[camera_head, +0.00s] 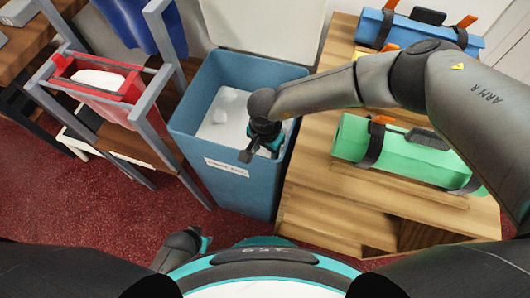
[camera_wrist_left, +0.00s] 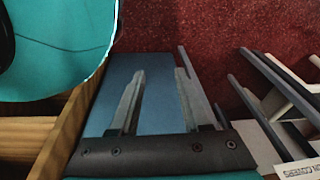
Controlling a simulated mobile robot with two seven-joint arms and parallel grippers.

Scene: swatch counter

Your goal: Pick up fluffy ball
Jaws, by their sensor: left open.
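A white fluffy ball (camera_head: 228,96) lies inside the tall blue bin (camera_head: 232,193), on a pale bottom or lining; a second whitish lump (camera_head: 220,116) shows just in front of it. My right gripper (camera_head: 257,152) points down over the bin's front right part, to the right of and nearer than the ball. Whether its jaws are apart is unclear. My left gripper (camera_head: 204,243) is low in front of the bin, outside it and away from the ball. In the left wrist view the left gripper (camera_wrist_left: 157,92) is open and empty, with the bin's blue side (camera_wrist_left: 157,122) behind its fingers.
A wooden counter (camera_head: 310,205) right of the bin holds a green roll (camera_head: 400,150) and a blue roll (camera_head: 400,30) in strapped holders. Left of the bin stands a grey frame (camera_head: 150,115) with a red-rimmed container (camera_head: 70,66). Red floor (camera_head: 90,215) is open at front left.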

